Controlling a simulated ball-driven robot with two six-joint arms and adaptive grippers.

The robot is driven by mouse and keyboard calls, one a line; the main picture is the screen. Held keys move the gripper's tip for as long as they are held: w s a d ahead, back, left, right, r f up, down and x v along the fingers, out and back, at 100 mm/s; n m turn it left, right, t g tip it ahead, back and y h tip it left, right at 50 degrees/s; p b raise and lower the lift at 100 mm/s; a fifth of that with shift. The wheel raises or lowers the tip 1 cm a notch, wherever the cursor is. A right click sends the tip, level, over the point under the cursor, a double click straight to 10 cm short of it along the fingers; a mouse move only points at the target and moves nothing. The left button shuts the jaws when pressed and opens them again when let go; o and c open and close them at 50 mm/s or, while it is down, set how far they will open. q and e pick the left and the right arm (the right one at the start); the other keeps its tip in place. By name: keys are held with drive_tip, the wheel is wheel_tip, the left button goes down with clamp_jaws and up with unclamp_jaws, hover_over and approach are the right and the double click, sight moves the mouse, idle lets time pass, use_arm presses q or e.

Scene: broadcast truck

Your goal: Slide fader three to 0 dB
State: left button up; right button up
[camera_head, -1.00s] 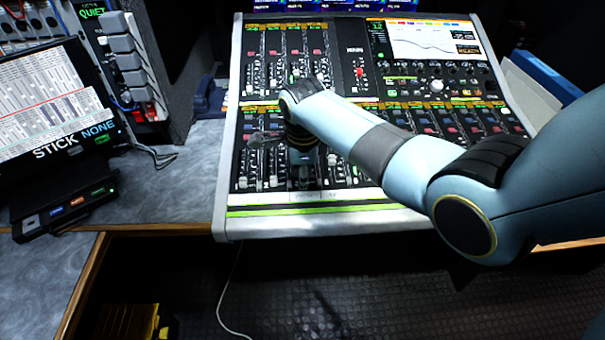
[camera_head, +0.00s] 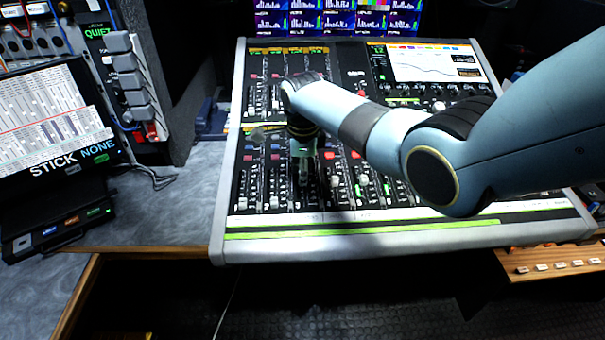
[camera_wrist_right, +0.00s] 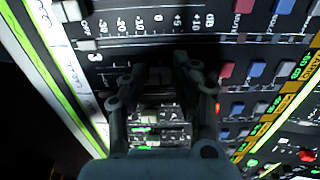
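The mixing console (camera_head: 330,230) lies in front of me. My right gripper (camera_head: 304,178) points down over its lower fader bank, at the third strip from the left. In the right wrist view, my right gripper's dark fingers (camera_wrist_right: 160,72) reach over the faders beside a printed "3" (camera_wrist_right: 95,57). The third fader's cap is hidden by the fingers, and I cannot tell whether they hold it. The fader scale with its 0 mark (camera_wrist_right: 160,18) shows above the fingers. Two neighbouring caps sit low, the second fader cap (camera_head: 273,202) and the first (camera_head: 242,203). My left gripper is out of view.
The fourth fader cap (camera_head: 335,182) stands close to the right of my gripper, higher on its track. A monitor (camera_head: 50,118) and a rack of grey switches (camera_head: 132,80) stand at the left. The bare grey desk (camera_head: 180,210) is free between them and the console.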

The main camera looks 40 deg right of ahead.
drive_tip(key=o, duration=0.3)
drive_tip(key=shift+r, duration=0.1)
wheel_tip(320, 180, up, 12)
drive_tip(key=s, duration=0.1)
drive_tip(key=shift+s+a, duration=0.2)
drive_tip(key=shift+a, duration=0.25)
drive_tip(key=shift+f, duration=0.2)
